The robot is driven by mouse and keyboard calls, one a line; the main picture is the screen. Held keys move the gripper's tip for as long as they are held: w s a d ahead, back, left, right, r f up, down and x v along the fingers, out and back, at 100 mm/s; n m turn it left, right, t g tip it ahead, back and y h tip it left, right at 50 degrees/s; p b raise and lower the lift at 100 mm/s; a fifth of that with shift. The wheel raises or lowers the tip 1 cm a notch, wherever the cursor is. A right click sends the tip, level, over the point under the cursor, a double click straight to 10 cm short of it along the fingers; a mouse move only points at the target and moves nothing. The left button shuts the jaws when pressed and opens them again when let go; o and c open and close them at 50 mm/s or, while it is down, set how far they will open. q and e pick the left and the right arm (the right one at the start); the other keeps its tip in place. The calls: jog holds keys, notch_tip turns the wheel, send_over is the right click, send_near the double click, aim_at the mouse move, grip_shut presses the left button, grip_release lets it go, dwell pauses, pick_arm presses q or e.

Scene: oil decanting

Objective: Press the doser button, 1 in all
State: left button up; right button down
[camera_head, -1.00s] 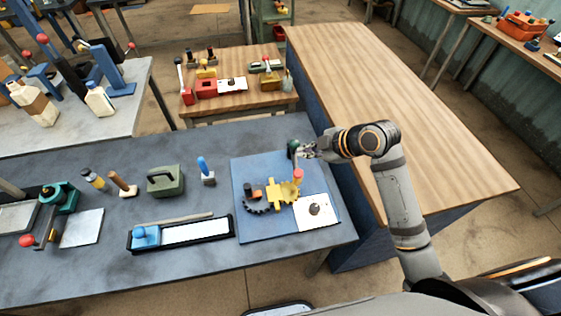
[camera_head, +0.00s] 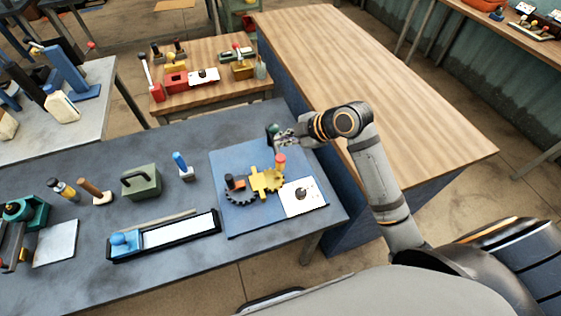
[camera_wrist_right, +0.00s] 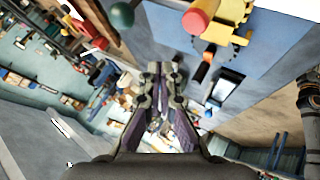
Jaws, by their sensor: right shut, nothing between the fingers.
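A blue board (camera_head: 226,160) on the grey table carries a yellow toothed part (camera_head: 266,181), a red-capped post (camera_head: 280,160) and a green ball knob (camera_head: 272,130). I cannot tell which part is the doser button. My right gripper (camera_head: 284,137) is shut and empty, just right of the green knob at the board's far edge; contact is unclear. In the right wrist view the shut fingers (camera_wrist_right: 160,68) point between the green knob (camera_wrist_right: 122,14) and the red cap (camera_wrist_right: 198,20), apart from both in the picture. My left gripper is not in view.
A white plate with a black knob (camera_head: 303,196) lies on the board's near right corner. A long black tray (camera_head: 164,235), a green box (camera_head: 141,182) and a blue-handled tool (camera_head: 182,166) stand left of the board. A bare wooden bench (camera_head: 365,75) is at the right.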

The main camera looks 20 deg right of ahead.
aim_at(283, 159)
notch_tip(283, 159, down, 4)
jog(key=shift+f+b, duration=0.15)
jog(key=shift+b, duration=1.1)
jog(key=shift+f, duration=0.3)
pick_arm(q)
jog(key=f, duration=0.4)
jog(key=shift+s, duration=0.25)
pick_arm(e)
jog(key=shift+r, duration=0.1)
pick_arm(q)
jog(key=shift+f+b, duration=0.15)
jog(key=shift+b, duration=0.2)
pick_arm(e)
jog(key=shift+f, duration=0.45)
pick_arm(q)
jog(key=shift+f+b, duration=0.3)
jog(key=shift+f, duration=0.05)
pick_arm(e)
jog(key=shift+f, duration=0.5)
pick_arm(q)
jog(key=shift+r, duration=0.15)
pick_arm(e)
jog(key=shift+r, duration=0.15)
pick_arm(q)
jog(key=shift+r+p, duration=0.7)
jog(key=shift+p, duration=0.15)
pick_arm(e)
jog(key=shift+r, duration=0.75)
